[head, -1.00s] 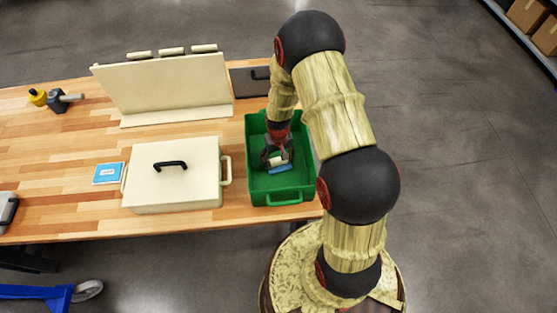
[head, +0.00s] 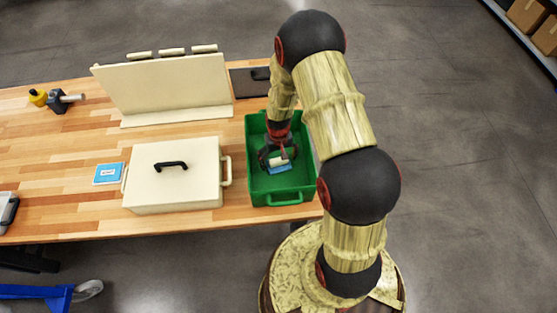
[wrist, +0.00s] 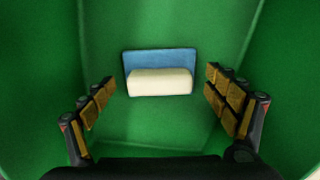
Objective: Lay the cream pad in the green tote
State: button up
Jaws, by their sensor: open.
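The green tote (head: 290,198) stands on the right end of the wooden table. The cream pad (wrist: 160,82) is a pale block on a blue backing (wrist: 160,56). It lies inside the tote, on or very near the green floor. In the head view the cream pad (head: 277,161) shows small between my fingers. My gripper (head: 277,158) is inside the tote above the pad. In the wrist view my gripper (wrist: 160,95) is open, with a finger on each side of the pad and a clear gap to both.
A cream lidded box (head: 195,185) with a black handle stands left of the tote. A cream upright panel (head: 165,90) stands behind it. A blue card (head: 108,173) lies left of the box. A dark flat case (head: 250,84) lies behind the tote. The tote's walls surround my gripper closely.

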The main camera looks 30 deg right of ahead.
aim_at(278, 160)
jog(key=shift+r+p, duration=1.7)
jog(key=shift+r, duration=1.6)
jog(key=s+a+r+n+t+b, duration=0.1)
jog(key=s+a+r+t+b, duration=0.1)
jog(key=s+a+r+b, duration=0.3)
jog(key=s+a+r+n+t+b, duration=0.1)
jog(key=s+a+r+t+b, duration=0.2)
jog(key=s+r+b, duration=1.1)
jog(key=a+b, duration=0.2)
jog(key=b, duration=0.2)
jog(key=shift+s+t, duration=0.2)
jog(key=shift+t, duration=0.1)
jog(key=shift+r, duration=0.15)
